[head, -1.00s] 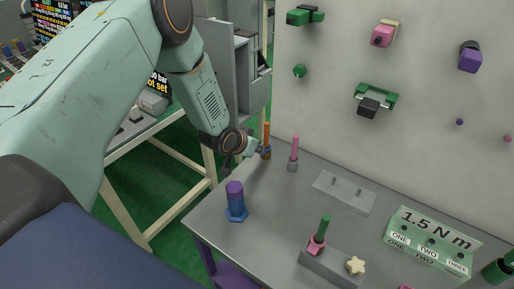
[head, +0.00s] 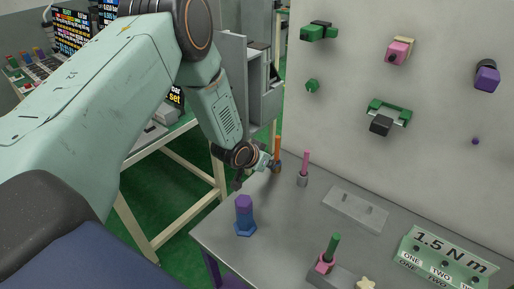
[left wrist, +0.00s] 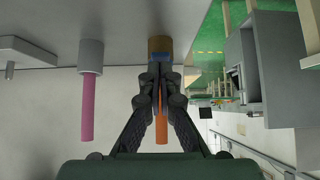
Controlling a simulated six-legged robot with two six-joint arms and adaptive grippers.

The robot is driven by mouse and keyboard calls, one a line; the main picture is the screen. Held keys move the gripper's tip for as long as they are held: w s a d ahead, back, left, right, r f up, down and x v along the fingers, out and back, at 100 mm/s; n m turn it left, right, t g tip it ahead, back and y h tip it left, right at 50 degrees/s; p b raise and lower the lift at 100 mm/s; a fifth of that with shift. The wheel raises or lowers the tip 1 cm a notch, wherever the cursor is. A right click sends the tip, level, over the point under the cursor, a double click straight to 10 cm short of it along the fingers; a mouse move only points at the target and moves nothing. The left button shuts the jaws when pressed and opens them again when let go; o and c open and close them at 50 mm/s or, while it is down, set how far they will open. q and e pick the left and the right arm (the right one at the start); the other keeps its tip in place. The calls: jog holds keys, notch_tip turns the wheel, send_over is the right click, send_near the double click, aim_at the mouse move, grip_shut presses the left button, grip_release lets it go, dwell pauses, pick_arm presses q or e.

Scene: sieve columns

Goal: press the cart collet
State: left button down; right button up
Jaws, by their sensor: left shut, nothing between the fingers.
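A brown collet (left wrist: 160,46) with a blue band stands at the far left corner of the grey cart top (head: 275,235), with an orange rod (head: 278,146) in it. In the head view the collet (head: 277,167) is partly hidden by my left gripper (head: 269,164). In the left wrist view my left gripper (left wrist: 160,73) is shut and empty, its fingertips lined up with the collet's blue band and covering part of the rod. I cannot tell whether they touch it. My right gripper is not in view.
A pink rod in a grey holder (head: 302,181) stands just right of the collet. A purple and blue hex post (head: 245,217) is nearer the front. A grey plate (head: 355,208) and a green 1.5 N m block (head: 442,262) lie further right. A pale wall rises behind.

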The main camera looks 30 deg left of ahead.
pick_arm(q)
jog(key=w+r+p+v, duration=0.1)
jog(key=p+v, duration=0.1)
jog(key=v, duration=0.9)
jog(key=shift+r, duration=0.65)
